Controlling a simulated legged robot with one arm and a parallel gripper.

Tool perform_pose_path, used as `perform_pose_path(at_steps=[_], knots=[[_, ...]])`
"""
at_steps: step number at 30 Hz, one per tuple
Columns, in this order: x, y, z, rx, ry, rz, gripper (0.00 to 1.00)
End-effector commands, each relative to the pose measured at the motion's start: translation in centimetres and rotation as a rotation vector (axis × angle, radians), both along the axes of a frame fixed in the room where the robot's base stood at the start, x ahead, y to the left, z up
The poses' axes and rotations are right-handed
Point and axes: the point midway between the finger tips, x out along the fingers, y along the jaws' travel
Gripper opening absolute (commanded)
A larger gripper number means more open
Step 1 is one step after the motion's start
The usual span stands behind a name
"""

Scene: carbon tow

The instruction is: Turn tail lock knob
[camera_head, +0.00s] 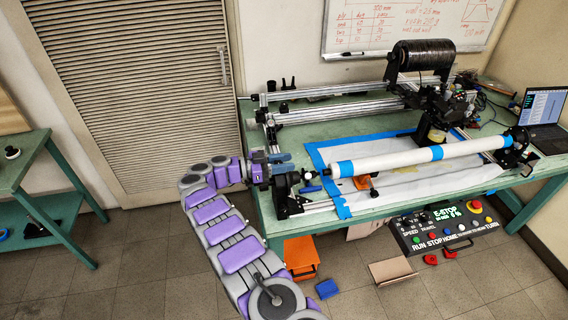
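A winding machine stands on the green table, with a long white tube (400,160) banded in blue tape held across it. At the tube's left end is a black tailstock (287,196). Small knob-like parts (308,176) and a blue handle (311,188) sit on its right side; I cannot tell which is the tail lock knob. My purple and grey arm reaches up from the bottom. My gripper (281,160) is just behind and above the tailstock, close to it. Its fingers are small and partly hidden, so contact and opening cannot be told.
The green table (262,208) has rails and a black spool (421,55) at the back. A control box (447,228) with coloured buttons is at the front. A laptop (545,108) is at the right.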

Motion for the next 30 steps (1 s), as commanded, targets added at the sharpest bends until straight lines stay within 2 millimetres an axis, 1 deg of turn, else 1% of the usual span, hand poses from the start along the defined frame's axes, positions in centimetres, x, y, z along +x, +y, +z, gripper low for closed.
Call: perform_pose_path(at_steps=[1,6,7,21,30], knots=[[0.09,0.26,1.03,-0.004,-0.017,0.005,0.39],[-0.14,0.22,1.12,-0.005,-0.017,0.003,0.55],[-0.18,0.21,1.13,-0.005,-0.017,0.003,0.56],[-0.48,-0.01,1.18,-0.006,-0.016,-0.003,0.56],[0.05,-0.24,0.38,-0.006,-0.007,-0.004,0.56]])
